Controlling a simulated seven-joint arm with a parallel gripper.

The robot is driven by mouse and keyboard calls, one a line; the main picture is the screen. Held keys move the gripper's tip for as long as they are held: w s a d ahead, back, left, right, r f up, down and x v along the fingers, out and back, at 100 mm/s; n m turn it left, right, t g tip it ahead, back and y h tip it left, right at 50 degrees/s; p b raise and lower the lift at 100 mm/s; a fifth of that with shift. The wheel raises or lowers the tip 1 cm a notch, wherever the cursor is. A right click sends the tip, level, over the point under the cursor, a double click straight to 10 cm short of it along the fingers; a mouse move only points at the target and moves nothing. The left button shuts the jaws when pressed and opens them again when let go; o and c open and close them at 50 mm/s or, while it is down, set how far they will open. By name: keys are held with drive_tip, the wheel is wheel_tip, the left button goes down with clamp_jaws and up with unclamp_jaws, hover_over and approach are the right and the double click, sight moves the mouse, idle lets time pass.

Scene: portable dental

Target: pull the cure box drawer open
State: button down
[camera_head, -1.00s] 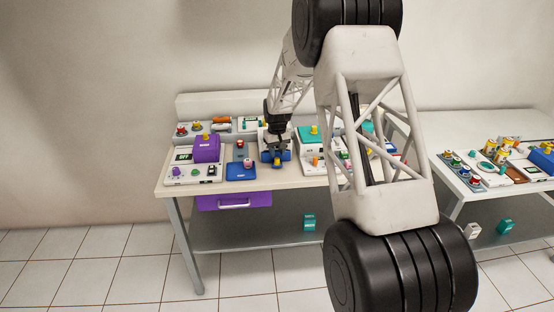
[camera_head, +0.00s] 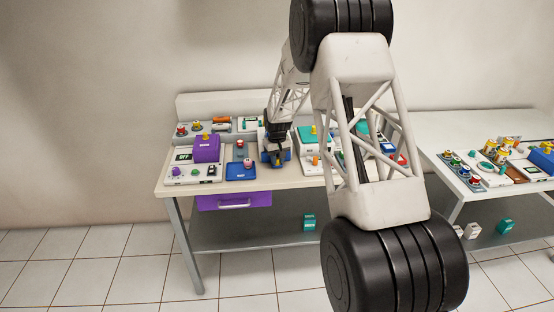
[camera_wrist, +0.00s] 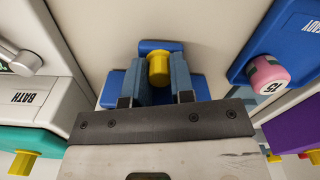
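The cure box appears to be the blue unit near the middle of the left table, largely hidden behind my gripper (camera_head: 277,160) in the head view. In the wrist view its blue front part (camera_wrist: 160,45) shows, with a short yellow knob (camera_wrist: 158,70) on it. The two blue-grey fingers of my gripper (camera_wrist: 160,82) stand on either side of the knob, with no clear gap to it, and appear shut on it. How far the drawer sticks out is hard to tell.
A blue tray (camera_head: 241,171) with a pink knob stands close to the left, and a white box with a teal top (camera_head: 312,136) to the right. A purple drawer (camera_head: 234,200) hangs under the left table (camera_head: 282,184). A second table (camera_head: 470,135) stands at right.

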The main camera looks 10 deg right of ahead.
drive_tip(key=shift+s, duration=4.2)
drive_tip(key=c, duration=1.3)
unclamp_jaws()
drive_tip(key=shift+o, duration=0.2)
drive_tip(key=shift+r, duration=0.15)
wheel_tip(320, 180, up, 8)
drive_tip(key=shift+f, duration=0.2)
